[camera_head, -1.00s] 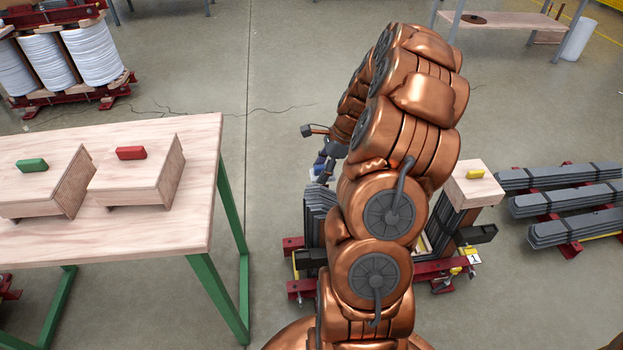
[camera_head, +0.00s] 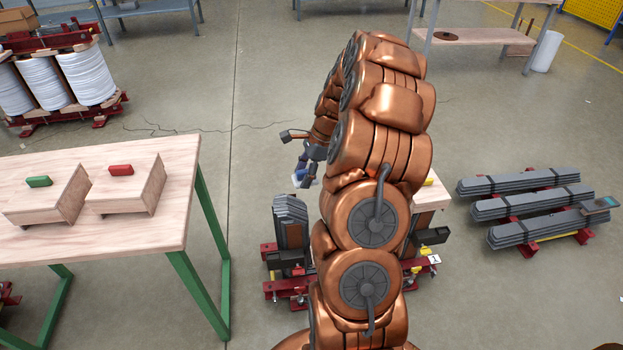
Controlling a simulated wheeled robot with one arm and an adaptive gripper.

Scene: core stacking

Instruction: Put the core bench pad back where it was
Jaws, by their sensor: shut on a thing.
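My gripper (camera_head: 304,163) shows past the left side of my copper arm, above the floor behind the core frame. It is small in view, with dark and blue parts and a pale bit below. What it is shut on is mostly hidden, and I cannot identify it as the core bench pad. The wooden block with a yellow handle (camera_head: 429,194) stands on the core's right side, partly behind my arm. Two wooden blocks, one with a green handle (camera_head: 38,182) and one with a red handle (camera_head: 121,170), rest on the wooden bench (camera_head: 150,238).
The core's left stack of grey sheets (camera_head: 291,222) stands on a red frame (camera_head: 284,290). Grey steel strips (camera_head: 525,205) lie on red supports at the right. White coils (camera_head: 50,86) stand at the back left. The floor between bench and core is clear.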

